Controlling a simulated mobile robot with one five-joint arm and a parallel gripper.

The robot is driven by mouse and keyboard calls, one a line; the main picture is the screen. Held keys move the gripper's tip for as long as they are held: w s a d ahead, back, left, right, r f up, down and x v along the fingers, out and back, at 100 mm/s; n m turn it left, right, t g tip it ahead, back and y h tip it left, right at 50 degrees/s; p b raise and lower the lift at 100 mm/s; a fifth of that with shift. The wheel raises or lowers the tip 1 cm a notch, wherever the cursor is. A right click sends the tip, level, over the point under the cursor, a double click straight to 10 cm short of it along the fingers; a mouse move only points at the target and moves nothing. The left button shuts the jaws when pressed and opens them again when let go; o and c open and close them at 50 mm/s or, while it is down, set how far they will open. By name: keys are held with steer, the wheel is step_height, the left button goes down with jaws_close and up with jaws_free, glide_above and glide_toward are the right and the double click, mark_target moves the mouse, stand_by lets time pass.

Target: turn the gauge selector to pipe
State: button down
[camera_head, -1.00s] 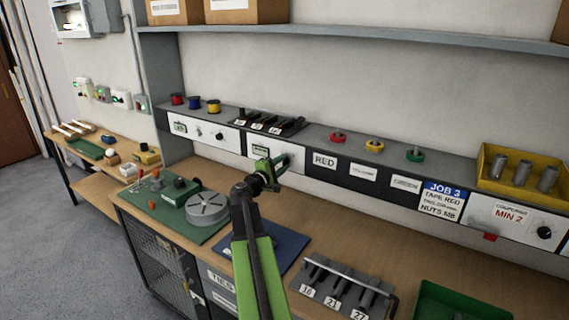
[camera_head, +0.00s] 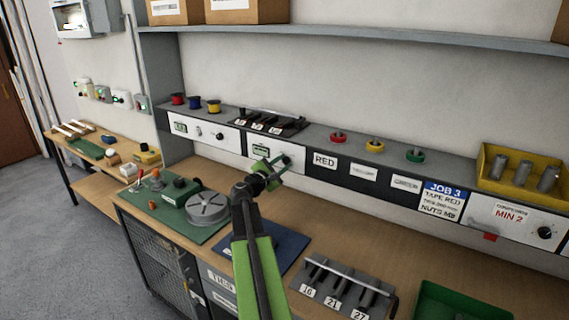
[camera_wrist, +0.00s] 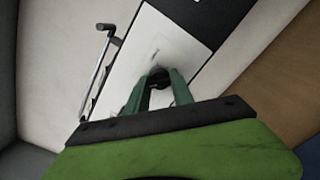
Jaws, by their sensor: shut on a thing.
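The selector is a small dark knob (camera_wrist: 158,78) on this plate in the wrist view. My gripper (camera_wrist: 157,88) has its two green fingers around the knob and is shut on it. In the head view my gripper (camera_head: 279,166) reaches the right part of the plate and hides most of the knob. I cannot read the selector's markings or which way it points.
A second white panel (camera_head: 205,133) with a display and knob is to the left. Below are a grey round fixture (camera_head: 207,208), a blue mat (camera_head: 283,248) and a rack of numbered tools (camera_head: 340,287). A yellow bin (camera_head: 520,178) stands at the right.

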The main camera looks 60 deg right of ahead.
steer(key=shift+f, duration=0.1)
steer(key=c, duration=1.1)
jaws_free()
steer(key=a, duration=1.7)
steer(key=shift+a, duration=0.2)
